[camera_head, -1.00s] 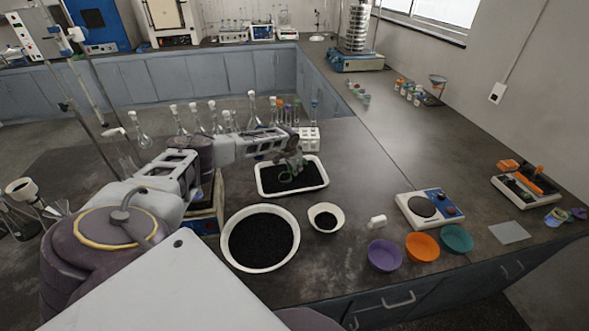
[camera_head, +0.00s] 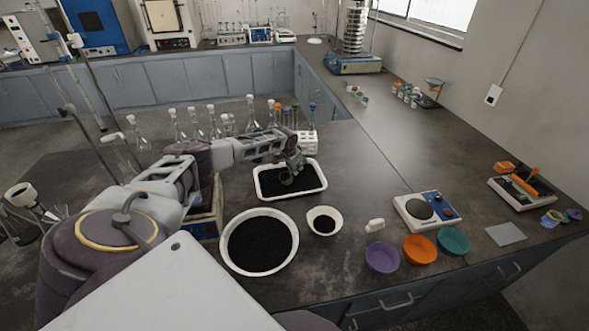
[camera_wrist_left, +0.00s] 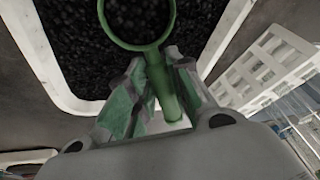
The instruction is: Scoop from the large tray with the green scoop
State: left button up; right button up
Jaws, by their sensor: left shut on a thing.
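The large white tray (camera_head: 322,187) of black granular material lies on the bench. It also shows in the left wrist view (camera_wrist_left: 62,98). The green scoop (camera_head: 287,178) is over the tray. In the left wrist view the round green scoop (camera_wrist_left: 158,44) has dark material visible within its rim; whether it is in the scoop or seen beneath cannot be told. My left gripper (camera_head: 295,163) is shut on the scoop's handle; its fingers (camera_wrist_left: 158,95) press on both sides of it. My right gripper is not in view.
A large round bowl (camera_head: 224,262) and a small bowl (camera_head: 337,228), both with black material, stand in front of the tray. A white tube rack (camera_head: 307,143) and flasks (camera_head: 197,122) stand behind. Purple (camera_head: 382,258), orange (camera_head: 420,250) and teal bowls (camera_head: 453,242) and a balance (camera_head: 428,212) are right.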

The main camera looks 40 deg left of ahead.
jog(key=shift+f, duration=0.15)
pick_arm(q)
jog(key=shift+w+g+b, duration=0.25)
jog(key=shift+g+b, duration=0.35)
jog(key=shift+b, duration=0.3)
jog(key=shift+w+g+b, duration=0.25)
jog(key=shift+g+b, duration=0.45)
jog(key=shift+b, duration=1.25)
jog(key=shift+w+d+g+b, duration=0.1)
jog(key=shift+w+g+b, duration=0.05)
jog(key=shift+g+b, duration=0.3)
jog(key=shift+r+b, duration=0.15)
jog(key=shift+b, duration=0.2)
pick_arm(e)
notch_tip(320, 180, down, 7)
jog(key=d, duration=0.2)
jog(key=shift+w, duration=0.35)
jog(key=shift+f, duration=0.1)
